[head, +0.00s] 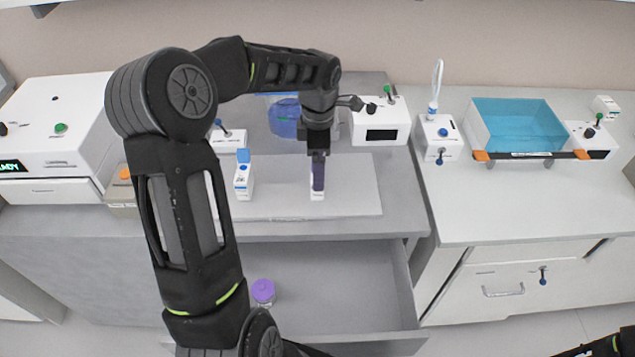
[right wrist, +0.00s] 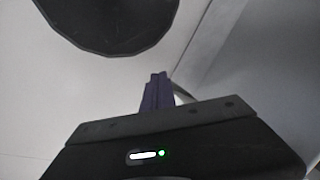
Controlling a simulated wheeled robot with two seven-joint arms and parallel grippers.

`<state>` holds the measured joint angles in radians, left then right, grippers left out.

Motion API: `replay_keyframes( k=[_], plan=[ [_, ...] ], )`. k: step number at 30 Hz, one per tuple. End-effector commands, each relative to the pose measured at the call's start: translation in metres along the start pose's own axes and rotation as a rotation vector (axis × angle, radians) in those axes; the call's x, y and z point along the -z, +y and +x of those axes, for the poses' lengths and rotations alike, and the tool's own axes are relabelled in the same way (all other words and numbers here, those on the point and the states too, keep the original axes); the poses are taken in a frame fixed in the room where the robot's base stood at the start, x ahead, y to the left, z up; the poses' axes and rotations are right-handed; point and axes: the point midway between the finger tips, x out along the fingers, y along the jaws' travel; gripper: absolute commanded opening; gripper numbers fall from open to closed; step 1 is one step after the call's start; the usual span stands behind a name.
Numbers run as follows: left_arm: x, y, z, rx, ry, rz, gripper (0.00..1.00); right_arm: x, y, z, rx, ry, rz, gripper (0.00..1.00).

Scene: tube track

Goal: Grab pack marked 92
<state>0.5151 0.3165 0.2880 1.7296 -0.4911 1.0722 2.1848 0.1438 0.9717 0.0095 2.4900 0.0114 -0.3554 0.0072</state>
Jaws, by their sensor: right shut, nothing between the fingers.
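A small white pack (head: 317,196) stands on the light grey mat (head: 352,188). My left gripper (head: 318,186) points straight down at it. Its dark purple fingers cover the pack's upper part, and I cannot tell whether they grip it. A second white pack (head: 243,181) with a blue top stands on the mat to the left. No number is readable on either. My right gripper (right wrist: 157,92) is shut and empty in the right wrist view; in the head view only part of that arm shows at the bottom right corner.
An open drawer (head: 340,285) below the counter holds a purple-capped jar (head: 263,291). A blue container (head: 284,118) and a white device (head: 381,124) stand behind the mat. A blue water bath (head: 517,128) is on the right counter. A white machine (head: 60,135) stands at left.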

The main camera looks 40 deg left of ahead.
Motion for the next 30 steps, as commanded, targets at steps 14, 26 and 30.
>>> replay_keyframes(
  k=[14, 26, 30],
  plan=[
    [0.002, 0.001, 0.035, -0.002, 0.001, -0.001, 0.89, 0.002, 0.004, 0.014, 0.006, 0.005, -0.004, 0.00],
    [0.002, 0.001, 0.035, -0.002, 0.001, -0.001, 0.89, 0.002, 0.004, 0.014, 0.005, 0.005, -0.003, 0.00],
    [0.002, 0.001, 0.035, -0.002, 0.001, -0.001, 0.78, 0.002, 0.004, 0.014, 0.005, 0.005, -0.003, 0.00]
  ],
)
